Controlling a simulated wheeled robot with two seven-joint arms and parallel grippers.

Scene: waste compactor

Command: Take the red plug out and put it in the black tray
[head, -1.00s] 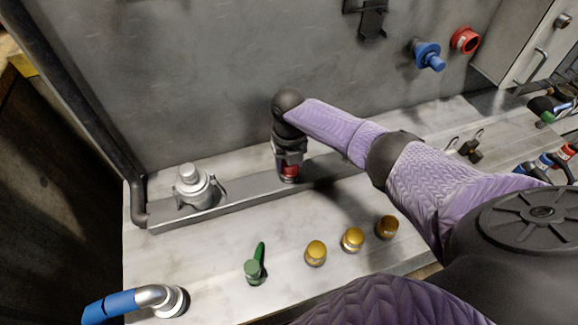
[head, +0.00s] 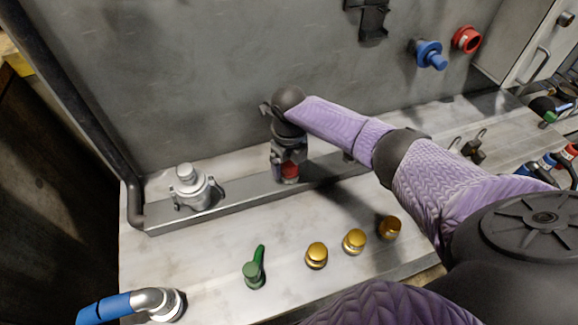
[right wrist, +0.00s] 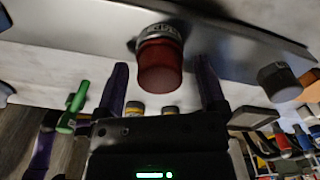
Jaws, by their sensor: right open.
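A red plug (head: 290,171) with a metal base sits upright on the raised grey rail, beneath my right gripper (head: 289,160). In the right wrist view the red plug (right wrist: 160,66) shows between the two purple-dark fingers, with gaps on both sides. The right gripper is open and does not visibly grip it. The far side of the plug is hidden. I cannot make out a black tray for sure. My left gripper is not in view.
A silver clamped fitting (head: 192,188) stands left on the rail (head: 240,199). In front are a green lever (head: 255,268), several gold knobs (head: 354,241) and a blue-handled pipe (head: 110,306). Blue (head: 430,55) and red (head: 466,40) connectors are on the back wall.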

